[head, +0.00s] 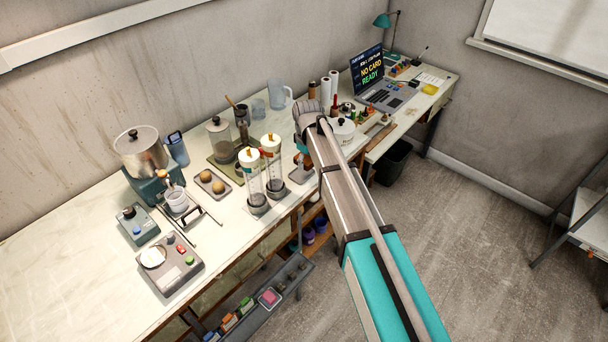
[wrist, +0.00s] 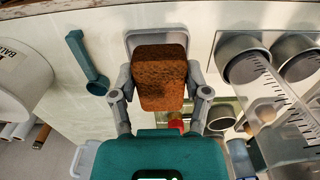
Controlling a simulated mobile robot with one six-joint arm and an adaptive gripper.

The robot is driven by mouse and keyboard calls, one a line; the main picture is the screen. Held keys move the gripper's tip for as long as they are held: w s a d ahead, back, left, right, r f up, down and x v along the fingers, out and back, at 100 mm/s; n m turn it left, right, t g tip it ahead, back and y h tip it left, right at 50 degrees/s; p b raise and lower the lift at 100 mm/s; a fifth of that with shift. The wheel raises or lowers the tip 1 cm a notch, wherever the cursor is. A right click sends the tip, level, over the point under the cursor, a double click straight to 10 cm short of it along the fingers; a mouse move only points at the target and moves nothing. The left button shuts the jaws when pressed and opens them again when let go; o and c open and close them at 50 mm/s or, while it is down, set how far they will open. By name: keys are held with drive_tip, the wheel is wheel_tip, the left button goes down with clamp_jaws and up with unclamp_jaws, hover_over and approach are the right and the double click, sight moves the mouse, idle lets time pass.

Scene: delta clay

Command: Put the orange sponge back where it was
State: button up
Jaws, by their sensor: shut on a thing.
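In the wrist view an orange-brown sponge (wrist: 160,78) sits between the two fingers of my gripper (wrist: 160,92), which is shut on it. Beyond the sponge is a pale shallow tray (wrist: 133,38) with a raised rim, partly covered by the sponge. I cannot tell whether the sponge touches the tray. In the head view my arm hides most of the gripper and sponge. A small grey tray (head: 301,176) shows beside the arm there, near the table's front edge.
Clear graduated cylinders (head: 253,180) stand close left of the gripper in the head view; they show at right in the wrist view (wrist: 285,105). A white lidded pot (head: 342,130) and teal spoon (wrist: 86,62) are on the other side. A rack (head: 240,310) hangs below the table's front edge.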

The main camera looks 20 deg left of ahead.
sight(304, 176)
drive_tip(key=shift+w+a+f, duration=0.25)
drive_tip(key=shift+a+f, duration=0.1)
drive_tip(key=shift+f, duration=0.2)
drive_tip(key=shift+w+a+f+b, duration=0.15)
drive_tip(key=shift+a+f+b, duration=0.05)
drive_tip(key=shift+f+b, duration=0.25)
drive_tip(key=shift+w+a+f+b, duration=0.15)
drive_tip(key=shift+f+b, duration=0.15)
drive_tip(key=shift+b, duration=0.25)
drive_tip(key=shift+f+b, duration=1.25)
drive_tip(key=shift+s+f, duration=0.1)
drive_tip(key=shift+f, duration=0.1)
drive_tip(key=o, duration=1.1)
drive_tip(key=shift+r, duration=0.25)
wheel_tip(304, 176, up, 12)
drive_tip(key=p, duration=1.2)
